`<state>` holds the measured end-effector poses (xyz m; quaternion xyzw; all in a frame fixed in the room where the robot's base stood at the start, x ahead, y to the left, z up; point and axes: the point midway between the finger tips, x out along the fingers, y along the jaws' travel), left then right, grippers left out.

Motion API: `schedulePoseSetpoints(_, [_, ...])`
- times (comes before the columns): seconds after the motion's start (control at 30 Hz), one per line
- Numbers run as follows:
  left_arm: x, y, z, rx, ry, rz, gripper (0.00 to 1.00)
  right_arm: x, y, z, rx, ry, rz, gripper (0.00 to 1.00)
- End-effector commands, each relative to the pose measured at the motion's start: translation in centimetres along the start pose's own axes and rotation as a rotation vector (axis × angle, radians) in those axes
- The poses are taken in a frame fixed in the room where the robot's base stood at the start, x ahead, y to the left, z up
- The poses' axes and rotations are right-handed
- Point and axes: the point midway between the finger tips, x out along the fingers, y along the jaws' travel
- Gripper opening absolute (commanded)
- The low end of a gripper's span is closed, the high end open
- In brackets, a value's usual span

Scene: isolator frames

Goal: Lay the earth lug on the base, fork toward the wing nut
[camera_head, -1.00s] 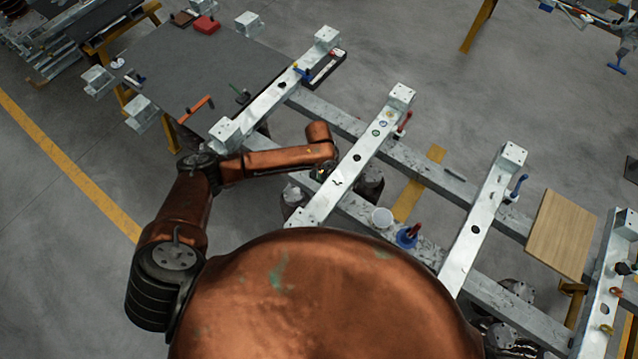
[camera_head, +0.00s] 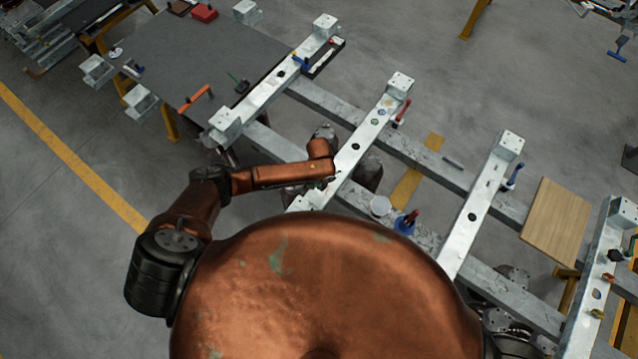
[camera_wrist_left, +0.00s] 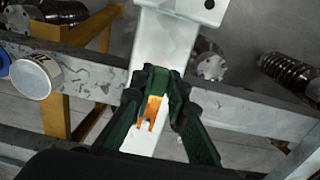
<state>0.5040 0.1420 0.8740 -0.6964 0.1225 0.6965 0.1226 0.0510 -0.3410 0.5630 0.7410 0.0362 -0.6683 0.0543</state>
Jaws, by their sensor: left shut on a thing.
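My left gripper (camera_wrist_left: 160,92) has dark green fingers and is shut on the earth lug (camera_wrist_left: 152,112), a small orange-copper piece with a two-pronged fork. In the left wrist view the fork points down the picture, and the lug shows over the pale metal beam (camera_wrist_left: 166,40). I cannot tell whether it touches the beam. In the head view the left gripper (camera_head: 331,179) is at the near part of the middle beam (camera_head: 348,158), and the lug is too small to make out. I cannot make out the wing nut. My right gripper is not in view.
A white round tub (camera_head: 380,206) and a blue-based tool with a red handle (camera_head: 405,222) stand right of the gripper. A red-handled item (camera_head: 402,112) is beside the beam's far end. A wooden board (camera_head: 556,228) lies further right. Gaps separate the beams.

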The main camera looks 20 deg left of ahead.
Motion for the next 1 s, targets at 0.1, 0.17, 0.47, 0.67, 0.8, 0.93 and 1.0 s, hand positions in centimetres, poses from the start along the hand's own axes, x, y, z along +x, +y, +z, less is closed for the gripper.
schedulePoseSetpoints(0.1, [1.5,0.0,0.0,0.001,0.001,0.000,0.00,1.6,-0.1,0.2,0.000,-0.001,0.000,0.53])
schedulePoseSetpoints(0.17, [2.0,0.0,0.0,0.001,0.000,0.000,0.00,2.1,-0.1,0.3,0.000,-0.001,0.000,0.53])
schedulePoseSetpoints(0.47, [4.6,0.0,0.0,0.000,-0.001,0.001,0.00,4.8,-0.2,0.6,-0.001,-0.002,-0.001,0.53])
schedulePoseSetpoints(0.67, [6.0,0.0,0.0,0.000,0.000,0.000,0.00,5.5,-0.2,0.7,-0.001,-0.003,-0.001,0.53])
schedulePoseSetpoints(0.8, [6.4,-0.1,0.0,-0.001,0.000,-0.001,0.00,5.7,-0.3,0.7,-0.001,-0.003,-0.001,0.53])
schedulePoseSetpoints(0.93, [6.4,0.0,0.0,-0.001,0.000,0.000,0.00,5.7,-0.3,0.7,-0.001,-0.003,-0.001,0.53])
schedulePoseSetpoints(1.0, [6.4,0.0,0.0,0.000,0.000,0.000,0.00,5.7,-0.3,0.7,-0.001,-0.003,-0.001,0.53])
